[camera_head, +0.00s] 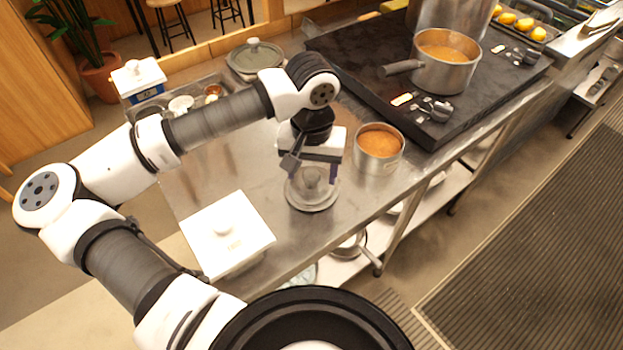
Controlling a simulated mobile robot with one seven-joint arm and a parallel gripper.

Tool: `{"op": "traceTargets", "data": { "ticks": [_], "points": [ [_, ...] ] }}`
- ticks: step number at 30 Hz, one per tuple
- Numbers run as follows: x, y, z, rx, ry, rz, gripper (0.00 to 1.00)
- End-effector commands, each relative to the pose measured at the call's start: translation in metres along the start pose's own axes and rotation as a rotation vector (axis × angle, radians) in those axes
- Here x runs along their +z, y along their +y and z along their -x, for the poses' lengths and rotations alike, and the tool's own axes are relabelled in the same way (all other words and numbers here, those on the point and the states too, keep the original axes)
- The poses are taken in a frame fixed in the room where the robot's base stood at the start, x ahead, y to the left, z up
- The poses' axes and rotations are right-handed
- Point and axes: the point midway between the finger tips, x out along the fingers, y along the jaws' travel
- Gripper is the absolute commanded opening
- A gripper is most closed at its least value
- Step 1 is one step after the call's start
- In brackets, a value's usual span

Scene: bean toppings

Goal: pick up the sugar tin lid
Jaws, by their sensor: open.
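A round grey lid (312,200) with a raised knob lies on the steel counter, directly below my gripper (312,172). It looks like the sugar tin lid, but I see no label on it. My gripper is open and points down. Its fingers are on either side of the knob; I cannot tell whether they touch it. The gripper hides part of the lid's far side. A round metal tin (379,151) with orange-brown contents stands uncovered to the right of the lid.
A white square lidded box (228,237) stands at the counter's front left. A black stove (440,105) with a saucepan (447,68) is at the right. A lidded grey pot (254,58) and a white-and-blue box (139,79) stand at the back. Bare counter (262,180) lies left of the lid.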

Motion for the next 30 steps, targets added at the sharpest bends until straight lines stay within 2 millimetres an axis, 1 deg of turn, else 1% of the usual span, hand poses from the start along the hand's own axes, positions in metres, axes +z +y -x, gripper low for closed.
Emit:
{"op": "traceTargets", "data": {
  "ticks": [4, 11, 14, 24, 30],
  "points": [
    [0.000, 0.000, -0.014, 0.001, 0.000, 0.001, 0.64],
    [-0.001, -0.001, -0.017, -0.001, 0.001, 0.001, 0.64],
    [-0.001, -0.001, -0.017, 0.000, 0.001, 0.001, 0.54],
    [0.000, -0.001, -0.017, 0.000, 0.000, 0.001, 0.10],
    [0.000, -0.001, -0.017, 0.000, -0.001, 0.001, 0.10]
  ]
}}
